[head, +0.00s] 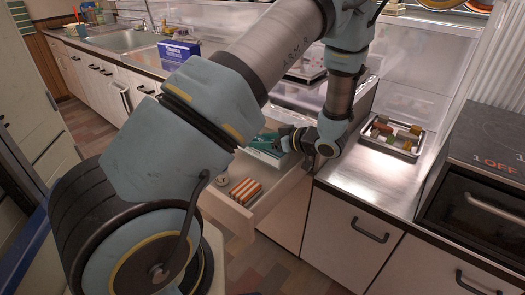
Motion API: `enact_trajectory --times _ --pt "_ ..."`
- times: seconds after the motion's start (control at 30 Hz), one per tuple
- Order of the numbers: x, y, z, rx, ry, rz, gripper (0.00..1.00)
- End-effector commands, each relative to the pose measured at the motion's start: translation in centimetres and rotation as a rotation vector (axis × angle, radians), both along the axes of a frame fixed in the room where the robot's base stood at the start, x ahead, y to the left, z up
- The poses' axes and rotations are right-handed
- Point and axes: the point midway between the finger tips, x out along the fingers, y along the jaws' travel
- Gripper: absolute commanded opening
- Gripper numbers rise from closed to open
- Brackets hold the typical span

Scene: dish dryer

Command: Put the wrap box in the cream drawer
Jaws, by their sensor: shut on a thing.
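The cream drawer (278,200) is pulled open below the counter, in the middle of the head view. A teal and white box (266,144), which looks like the wrap box, is at the far end of the drawer. My gripper (286,142) is shut on it from the right. My arm hides part of the drawer, and I cannot tell whether the box touches the drawer floor. An orange and white striped box (245,190) lies inside the drawer, with a small round item (221,180) beside it.
A metal tray (391,136) with several small coloured items sits on the counter at right. A dark toaster oven (480,190) stands at the far right. A blue box (177,54) is near the sink (128,40).

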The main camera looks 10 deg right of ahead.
Motion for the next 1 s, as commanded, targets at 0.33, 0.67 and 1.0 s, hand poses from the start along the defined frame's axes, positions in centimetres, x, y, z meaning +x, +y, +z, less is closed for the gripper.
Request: enact_trajectory --times 0.33,0.67,1.0 --pt "0.0 0.0 -3.9 0.002 -0.001 -0.001 0.0" --pt "0.0 0.0 -4.2 0.001 0.0 0.0 0.0" --pt "0.0 0.0 -4.1 0.001 0.0 0.0 1.0"
